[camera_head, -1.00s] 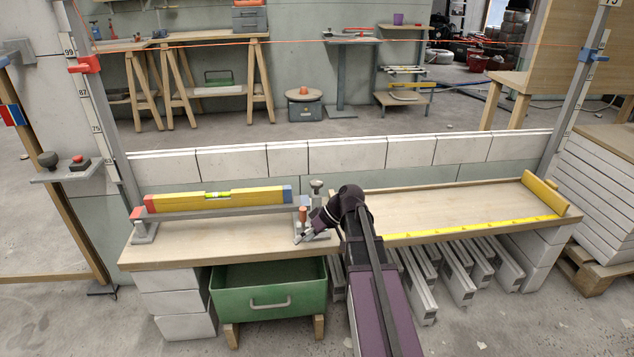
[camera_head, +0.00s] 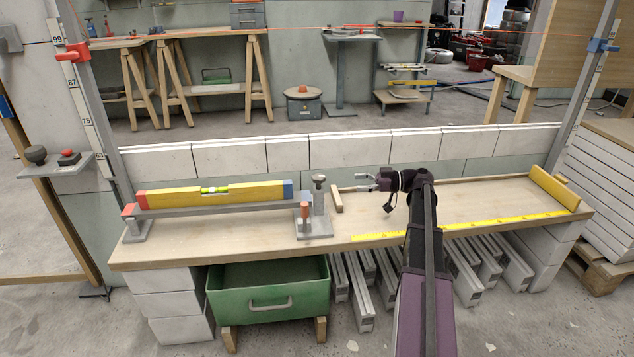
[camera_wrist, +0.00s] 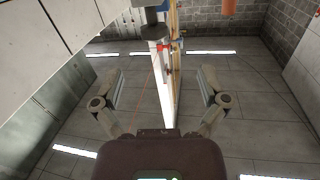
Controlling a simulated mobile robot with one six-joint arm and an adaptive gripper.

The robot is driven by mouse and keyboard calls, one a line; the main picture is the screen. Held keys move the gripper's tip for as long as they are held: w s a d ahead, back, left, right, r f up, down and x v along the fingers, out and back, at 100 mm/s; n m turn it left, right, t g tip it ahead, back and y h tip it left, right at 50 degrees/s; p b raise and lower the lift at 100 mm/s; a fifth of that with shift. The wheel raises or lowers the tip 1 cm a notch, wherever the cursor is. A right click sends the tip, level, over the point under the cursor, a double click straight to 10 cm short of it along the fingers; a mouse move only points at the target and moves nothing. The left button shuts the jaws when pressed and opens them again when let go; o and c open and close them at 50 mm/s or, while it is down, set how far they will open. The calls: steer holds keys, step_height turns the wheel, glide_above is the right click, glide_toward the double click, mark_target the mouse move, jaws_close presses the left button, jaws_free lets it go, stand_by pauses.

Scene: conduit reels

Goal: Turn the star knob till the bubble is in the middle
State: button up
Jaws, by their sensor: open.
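The yellow spirit level (camera_head: 170,197) with red and blue ends lies on a grey rail at the bench's left. Its green vial (camera_head: 215,189) shows, but the bubble is too small to place. The grey knob (camera_head: 319,179) tops an upright post at the rail's right end; what looks like the same knob shows at the top of the wrist view (camera_wrist: 155,32). My gripper (camera_head: 358,182) is right of the knob, apart from it, pointing left. In the wrist view its fingers (camera_wrist: 158,88) are spread and empty.
An orange-handled part (camera_head: 305,210) stands just left of the knob post. A small wooden block (camera_head: 337,199) lies between post and gripper. A low block wall (camera_head: 350,148) runs behind the bench. The bench top (camera_head: 480,205) to the right is mostly clear, with a yellow tape along its front.

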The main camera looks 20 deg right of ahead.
mark_target(318, 176)
steer(key=shift+d+r+n, duration=0.15)
steer(key=shift+d, duration=0.35)
steer(key=shift+d+r+n, duration=0.15)
steer(key=shift+d, duration=0.3)
steer(key=shift+w+a, duration=0.1)
steer(key=x, duration=1.3)
steer(key=shift+w+a+r, duration=0.25)
steer(key=shift+a+r, duration=0.05)
steer(key=c, duration=1.2)
